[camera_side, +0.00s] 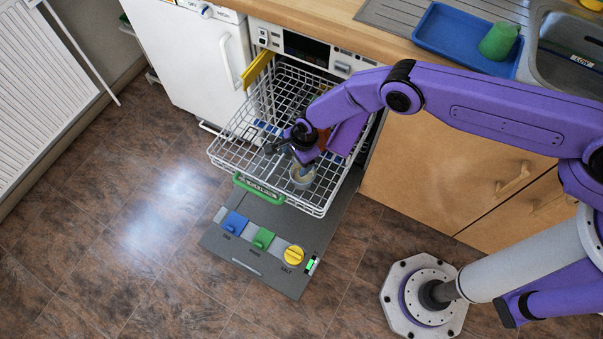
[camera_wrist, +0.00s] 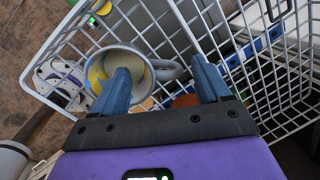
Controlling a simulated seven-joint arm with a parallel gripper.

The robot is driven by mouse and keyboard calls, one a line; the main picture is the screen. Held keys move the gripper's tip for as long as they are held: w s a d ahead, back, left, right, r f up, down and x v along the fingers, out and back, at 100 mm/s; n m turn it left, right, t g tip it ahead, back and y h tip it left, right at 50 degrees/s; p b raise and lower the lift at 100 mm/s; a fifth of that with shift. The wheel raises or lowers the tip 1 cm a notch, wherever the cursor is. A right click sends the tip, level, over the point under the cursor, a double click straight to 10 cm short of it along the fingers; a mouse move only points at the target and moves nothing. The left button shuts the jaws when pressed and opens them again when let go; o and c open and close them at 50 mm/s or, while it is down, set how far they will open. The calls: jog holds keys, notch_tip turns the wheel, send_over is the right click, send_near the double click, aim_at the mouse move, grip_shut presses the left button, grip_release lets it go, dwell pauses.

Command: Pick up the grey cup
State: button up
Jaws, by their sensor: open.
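The grey cup (camera_wrist: 101,62) stands in the wire dishwasher rack, its open mouth facing my wrist camera. Its handle (camera_wrist: 167,70) points right in the wrist view. In the side view the cup (camera_side: 301,179) sits near the rack's front right, just below my gripper. My gripper (camera_wrist: 159,65) is open. Its left blue finger overlaps the cup's mouth and its right finger is beyond the handle, so the handle shows between them. I cannot tell how deep the left finger reaches or whether it touches the cup.
The white wire rack (camera_side: 228,150) is pulled out over the open dishwasher door (camera_side: 290,283), with its green handle (camera_side: 258,188) at the front. A reddish-brown item (camera_wrist: 186,100) shows near my fingers. A blue tray (camera_side: 440,45) with a green cup (camera_side: 498,40) lies on the counter.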

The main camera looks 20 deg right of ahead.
aim_at(296, 162)
jog(key=shift+c, duration=0.2)
jog(key=c, duration=1.2)
jog(key=shift+c, duration=0.2)
jog(key=shift+r, duration=0.5)
notch_tip(296, 162, up, 2)
jog(key=shift+r, duration=0.1)
jog(key=s+d+r, duration=0.2)
jog(key=r, duration=0.1)
jog(key=s+r, duration=0.1)
jog(key=r, duration=0.1)
jog(key=shift+s+d+r, duration=0.15)
jog(key=shift+d, duration=0.25)
jog(key=shift+s+d+r, duration=0.75)
jog(key=shift+s+d, duration=0.35)
jog(key=shift+s, duration=0.1)
jog(key=shift+s+d+r, duration=0.75)
jog(key=shift+s+d, duration=0.3)
jog(key=shift+s, duration=0.1)
jog(key=shift+s+d+r, duration=0.75)
jog(key=shift+s+d, duration=0.35)
jog(key=shift+s, duration=0.1)
